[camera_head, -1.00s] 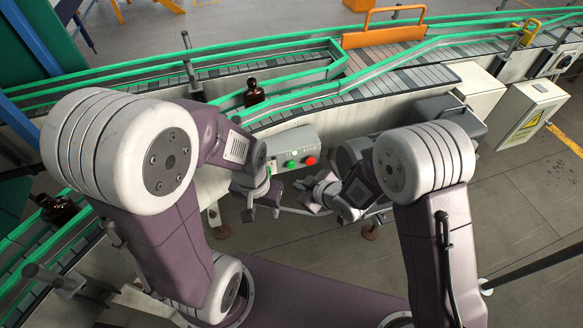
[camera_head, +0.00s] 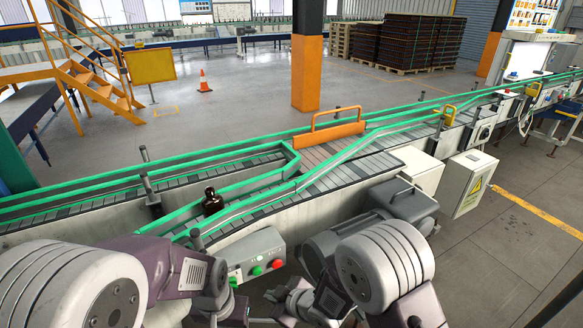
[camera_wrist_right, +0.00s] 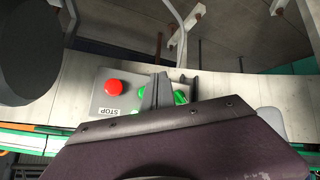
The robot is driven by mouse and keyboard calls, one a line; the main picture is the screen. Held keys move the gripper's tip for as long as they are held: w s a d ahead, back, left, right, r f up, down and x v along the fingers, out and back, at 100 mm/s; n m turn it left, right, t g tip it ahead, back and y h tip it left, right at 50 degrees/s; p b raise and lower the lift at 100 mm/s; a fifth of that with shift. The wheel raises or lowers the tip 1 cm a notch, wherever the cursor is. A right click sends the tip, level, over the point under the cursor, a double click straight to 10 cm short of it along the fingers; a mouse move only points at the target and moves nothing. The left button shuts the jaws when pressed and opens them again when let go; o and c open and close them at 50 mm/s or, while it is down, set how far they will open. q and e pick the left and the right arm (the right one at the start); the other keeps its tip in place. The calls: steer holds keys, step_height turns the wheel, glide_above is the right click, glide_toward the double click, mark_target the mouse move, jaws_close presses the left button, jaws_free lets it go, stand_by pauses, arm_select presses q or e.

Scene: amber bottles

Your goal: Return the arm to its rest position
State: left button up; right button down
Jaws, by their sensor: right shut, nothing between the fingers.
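My right arm comes in from the lower right of the head view, bent, with its gripper (camera_head: 285,298) low in front of the conveyor's side. In the right wrist view its fingers (camera_wrist_right: 161,92) are together with nothing between them, in front of the control box. My left arm fills the lower left of the head view. Its gripper (camera_head: 228,312) is at the bottom edge, near the control box, and its fingers are too small and cut off to read. An amber bottle (camera_head: 212,202) stands upright on the conveyor, apart from both grippers.
A control box (camera_head: 256,258) with green and red buttons is fixed to the conveyor's near side. The conveyor (camera_head: 345,160) with green rails crosses the view, with an orange hoop guard (camera_head: 325,133). A grey motor (camera_head: 400,200) sits beyond my right arm. Open floor lies at the right.

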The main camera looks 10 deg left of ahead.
steer(key=w+d+r+m+t+h, duration=0.1)
steer(key=w+d+r+m, duration=0.2)
steer(key=d, duration=0.4)
steer(key=w+d+r+m+t+h, duration=0.1)
steer(key=w+d+r+t+h, duration=0.1)
steer(key=d+r, duration=0.3)
steer(key=w+d+r+m+t+h, duration=0.1)
steer(key=w+d+r+m, duration=0.2)
steer(key=d, duration=0.5)
steer(key=s+d+f+m+g+h, duration=0.3)
steer(key=s+d+m+g, duration=0.15)
steer(key=s+d, duration=0.5)
steer(key=s+a+f+m+g, duration=0.1)
steer(key=s+f+m+g, duration=0.2)
steer(key=s, duration=0.7)
steer(key=shift+g, duration=0.55)
steer(key=shift+s, duration=0.15)
steer(key=shift+a, duration=0.1)
